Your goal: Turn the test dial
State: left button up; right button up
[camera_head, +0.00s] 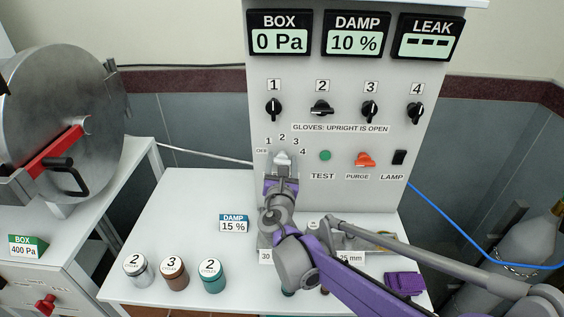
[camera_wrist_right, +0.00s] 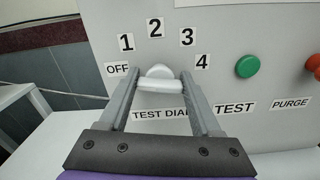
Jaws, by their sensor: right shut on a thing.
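The test dial (camera_wrist_right: 160,76) is a white knob on the grey panel, ringed by the marks OFF, 1, 2, 3 and 4, with a TEST DIAL label below it. In the head view the dial (camera_head: 282,157) sits low on the panel's left side. My right gripper (camera_wrist_right: 160,84) is shut on the dial, with a finger on each side of it. In the head view my right gripper (camera_head: 282,168) reaches up to the panel from below. The dial's exact pointing direction is hard to tell. My left gripper is not in view.
Right of the dial are a green TEST button (camera_head: 325,155), an orange PURGE knob (camera_head: 365,159) and a black LAMP switch (camera_head: 399,157). Four black knobs sit above, under displays reading 0 Pa, 10 % and dashes. Several numbered jars (camera_head: 174,275) stand on the white table (camera_head: 165,215).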

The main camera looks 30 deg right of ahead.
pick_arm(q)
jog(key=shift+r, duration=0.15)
pick_arm(e)
jog(key=m+p, duration=0.1)
jog(key=m, duration=0.3)
jog(key=shift+p, duration=0.35)
jog(key=m+p, duration=0.1)
jog(key=m, duration=0.2)
jog(key=shift+m, duration=0.3)
jog(key=m+p, duration=0.2)
jog(key=m, duration=0.2)
pick_arm(q)
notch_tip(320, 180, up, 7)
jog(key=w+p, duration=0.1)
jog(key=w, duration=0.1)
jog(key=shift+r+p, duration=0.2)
jog(key=shift+p, duration=0.15)
pick_arm(e)
jog(key=shift+f+m, duration=0.1)
jog(key=shift+m, duration=1.9)
jog(key=o, duration=1.4)
